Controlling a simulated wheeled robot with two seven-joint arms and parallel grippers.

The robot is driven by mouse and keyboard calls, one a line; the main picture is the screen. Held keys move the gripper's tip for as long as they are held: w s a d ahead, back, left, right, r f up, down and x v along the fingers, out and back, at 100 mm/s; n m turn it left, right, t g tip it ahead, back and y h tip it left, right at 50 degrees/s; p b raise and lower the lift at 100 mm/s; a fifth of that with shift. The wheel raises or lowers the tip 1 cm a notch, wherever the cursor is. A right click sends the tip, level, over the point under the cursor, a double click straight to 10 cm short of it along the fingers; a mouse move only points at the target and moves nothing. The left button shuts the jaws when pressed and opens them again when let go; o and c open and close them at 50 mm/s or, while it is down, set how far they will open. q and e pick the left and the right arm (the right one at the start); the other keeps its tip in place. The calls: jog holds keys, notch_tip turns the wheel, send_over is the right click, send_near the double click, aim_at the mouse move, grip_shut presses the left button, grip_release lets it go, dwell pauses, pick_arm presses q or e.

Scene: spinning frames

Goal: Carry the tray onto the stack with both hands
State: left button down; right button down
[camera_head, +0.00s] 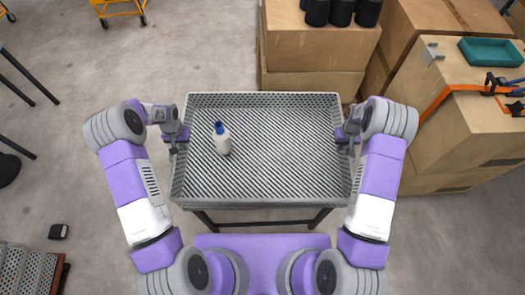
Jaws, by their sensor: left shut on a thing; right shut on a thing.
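The tray (270,165) is a grey, perforated metal tray with raised walls, in the middle of the head view in front of my body. A white bottle with a blue cap (222,142) stands in its left part. My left gripper (177,141) is shut on the tray's left rim. My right gripper (349,139) is shut on its right rim. The fingertips are small and partly hidden by the wrists. Dark legs of a stand (262,222) show below the tray's near edge; whether the tray touches it I cannot tell.
Stacked cardboard boxes (312,82) stand just beyond the tray, with black cylinders (341,11) on top. More boxes at the right carry a teal bin (491,51) and tools. A small black object (58,231) lies on the floor at left. The floor at left is mostly clear.

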pick_arm(q)
jog(key=shift+w+r, duration=0.1)
pick_arm(e)
jog(key=shift+w+r, duration=0.1)
jog(key=shift+r, duration=0.05)
dwell(0.5)
pick_arm(q)
jog(key=shift+r, duration=0.1)
pick_arm(e)
jog(key=shift+r, duration=0.1)
